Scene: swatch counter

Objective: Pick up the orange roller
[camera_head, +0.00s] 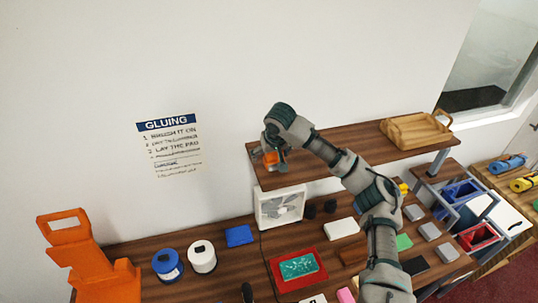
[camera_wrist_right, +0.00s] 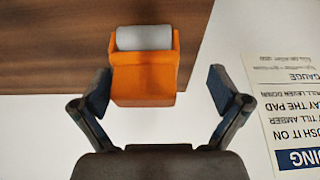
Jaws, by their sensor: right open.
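The orange roller (camera_wrist_right: 146,78) has an orange body and a grey cylinder. It lies near the left end of the raised wooden shelf, with its orange end reaching past the shelf edge. In the head view only a small orange part of it (camera_head: 271,158) shows beside my gripper. My right gripper (camera_head: 272,154) is open. In the wrist view its two fingers (camera_wrist_right: 160,80) stand on either side of the orange end, the left one close and the right one with a wider gap. My left gripper is not in view.
The wooden shelf (camera_head: 345,149) also bears a wooden tray (camera_head: 416,131) at its right end. Below it, the counter holds a white fan box (camera_head: 281,206), a red tray (camera_head: 283,280), blue and white tubs and several swatches. A white wall stands behind.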

